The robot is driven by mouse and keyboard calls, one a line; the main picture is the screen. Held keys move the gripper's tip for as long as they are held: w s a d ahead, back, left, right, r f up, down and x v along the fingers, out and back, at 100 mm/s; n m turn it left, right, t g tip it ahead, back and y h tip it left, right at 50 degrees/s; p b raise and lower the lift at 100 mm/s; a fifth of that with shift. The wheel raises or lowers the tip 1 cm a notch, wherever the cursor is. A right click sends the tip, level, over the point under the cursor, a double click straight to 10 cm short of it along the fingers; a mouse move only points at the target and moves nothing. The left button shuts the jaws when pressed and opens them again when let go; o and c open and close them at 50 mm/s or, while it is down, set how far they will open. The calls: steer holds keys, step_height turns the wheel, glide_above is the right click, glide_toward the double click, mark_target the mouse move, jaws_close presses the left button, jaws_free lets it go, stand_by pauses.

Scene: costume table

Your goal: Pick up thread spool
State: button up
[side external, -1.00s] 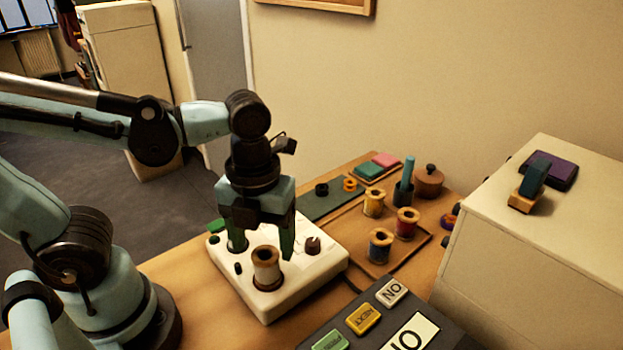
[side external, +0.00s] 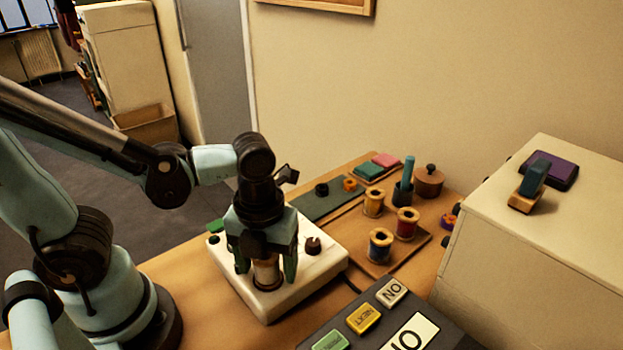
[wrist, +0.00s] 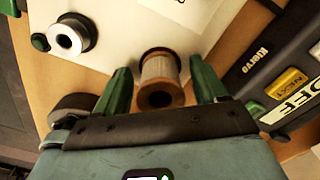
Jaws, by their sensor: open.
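A thread spool (side external: 266,274) with pale thread and brown ends stands on a white box (side external: 318,264) on the table. My gripper (side external: 266,268) points down over it, with one green finger on each side. The jaws are open. In the wrist view, the spool (wrist: 160,72) lies between the two fingers (wrist: 162,84), with a visible gap on each side. The spool's upper part is hidden by my gripper in the side view.
A white-rimmed round piece (wrist: 70,37) is on the white box beside the spool. Yellow (side external: 374,202), red (side external: 406,224) and blue (side external: 380,245) spools stand on a wooden board to the right. A dark panel with labelled keys (side external: 363,318) is in front.

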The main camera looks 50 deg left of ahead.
steer(key=c, duration=1)
steer(key=shift+r, duration=0.15)
